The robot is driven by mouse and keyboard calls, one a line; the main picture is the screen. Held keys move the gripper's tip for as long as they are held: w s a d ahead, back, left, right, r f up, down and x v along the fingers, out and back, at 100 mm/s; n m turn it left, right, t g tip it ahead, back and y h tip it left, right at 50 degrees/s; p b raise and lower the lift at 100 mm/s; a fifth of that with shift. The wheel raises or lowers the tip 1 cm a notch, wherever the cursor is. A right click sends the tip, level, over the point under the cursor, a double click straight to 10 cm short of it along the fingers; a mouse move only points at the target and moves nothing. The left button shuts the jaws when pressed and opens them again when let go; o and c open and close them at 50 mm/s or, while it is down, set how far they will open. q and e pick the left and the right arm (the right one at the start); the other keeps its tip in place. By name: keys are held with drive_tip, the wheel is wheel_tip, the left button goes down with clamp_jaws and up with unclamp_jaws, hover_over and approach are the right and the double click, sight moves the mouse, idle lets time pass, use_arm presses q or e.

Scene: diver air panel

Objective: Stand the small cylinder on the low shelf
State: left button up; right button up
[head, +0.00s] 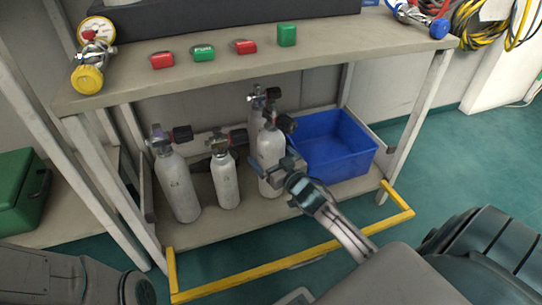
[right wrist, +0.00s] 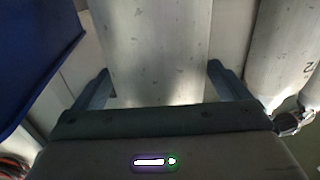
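Several pale grey cylinders stand upright on the low shelf (head: 240,228). The shortest one (head: 226,183), with a red and black valve, is second from the left. A larger cylinder (head: 179,190) stands to its left. Another cylinder (head: 268,150) stands to its right, with one more (head: 254,112) partly hidden behind it. My right gripper (head: 272,172) is at the front of that right-hand cylinder. In the right wrist view its fingers (right wrist: 160,78) are spread on either side of a grey cylinder body (right wrist: 152,45), with no clear grip. My left gripper is out of view.
A blue crate (head: 335,150) fills the shelf's right end. A yellow rail (head: 290,258) runs along the front. The bench top (head: 220,62) overhangs the cylinders. Shelf space in front of the cylinders is clear apart from my right arm.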

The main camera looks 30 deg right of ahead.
drive_tip(key=shift+s, duration=0.1)
drive_tip(key=shift+s, duration=0.6)
drive_tip(key=s+b, duration=0.2)
drive_tip(key=s, duration=0.8)
drive_tip(key=shift+s, duration=0.3)
